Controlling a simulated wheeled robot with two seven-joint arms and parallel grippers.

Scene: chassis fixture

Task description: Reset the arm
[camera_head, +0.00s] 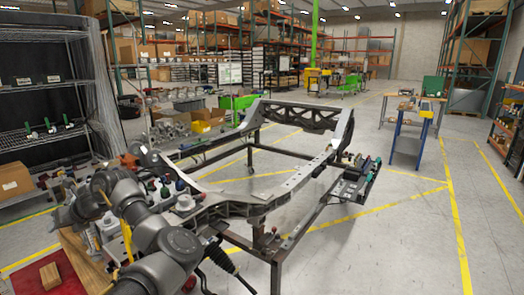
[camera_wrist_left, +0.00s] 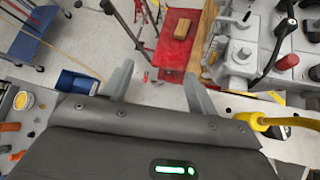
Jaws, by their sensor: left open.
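My left arm (camera_head: 165,250) comes in from the lower left in the head view, bent beside the near end of the chassis frame (camera_head: 250,208). I cannot make out its gripper clearly there. In the left wrist view my left gripper (camera_wrist_left: 158,74) is open, its two grey fingers spread apart with nothing between them. Beyond the fingers is a red surface (camera_wrist_left: 170,48) with a wooden block (camera_wrist_left: 206,28), apart from the gripper. My right arm and gripper do not show in either view.
Grey metal fixtures (camera_wrist_left: 240,58) stand right of the fingers in the wrist view, with a yellow cable (camera_wrist_left: 290,122) nearby. A blue bin (camera_wrist_left: 78,84) lies to the left. Wire shelves (camera_head: 40,135) stand at the left in the head view. Floor right of the chassis is mostly open.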

